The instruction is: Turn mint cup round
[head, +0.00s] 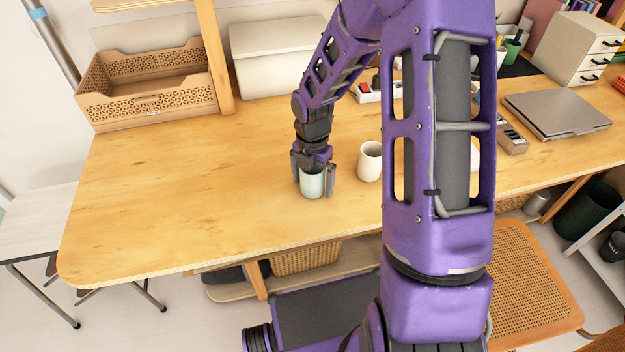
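The mint cup (312,184) stands upright on the wooden table (190,200), near its front edge. My gripper (313,185) points down over the cup, with one finger on its left side and one on its right. The fingers are spread about as wide as the cup. Whether they touch its wall, I cannot tell. The cup's handle does not show, and its upper rim is partly hidden by my gripper.
A cream cup (369,162) stands close to the right of the mint cup. A wooden crate (150,104) and a white box (275,60) are at the back. A laptop (557,114) lies at the right. The table's left part is clear. My arm hides part of the table.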

